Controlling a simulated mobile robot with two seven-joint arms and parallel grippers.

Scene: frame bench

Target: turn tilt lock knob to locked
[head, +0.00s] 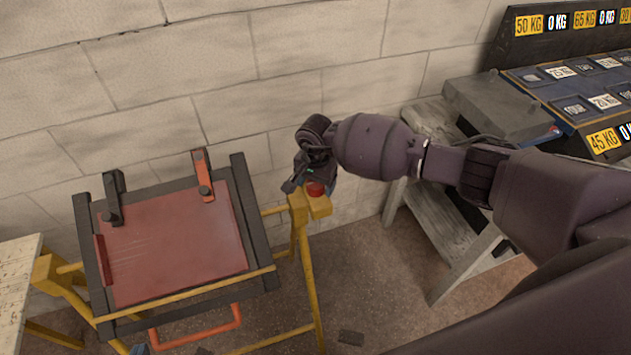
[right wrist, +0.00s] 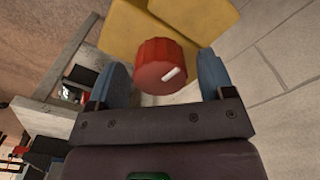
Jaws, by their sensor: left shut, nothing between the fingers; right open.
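The red tilt lock knob (right wrist: 160,66) is ribbed and has a short white mark on its face. The mark lies off-centre, toward the right finger in the right wrist view. The knob (head: 315,189) sits at the yellow post top beside the frame bench. My right gripper (right wrist: 162,66) is open, with its blue fingers on either side of the knob. A gap shows on both sides of it in the right wrist view. In the head view my right gripper (head: 311,184) partly hides the knob.
A red panel (head: 175,245) in a dark frame with two clamps rests on the yellow stand (head: 307,270), left of the knob. A brick wall (head: 300,50) stands close behind.

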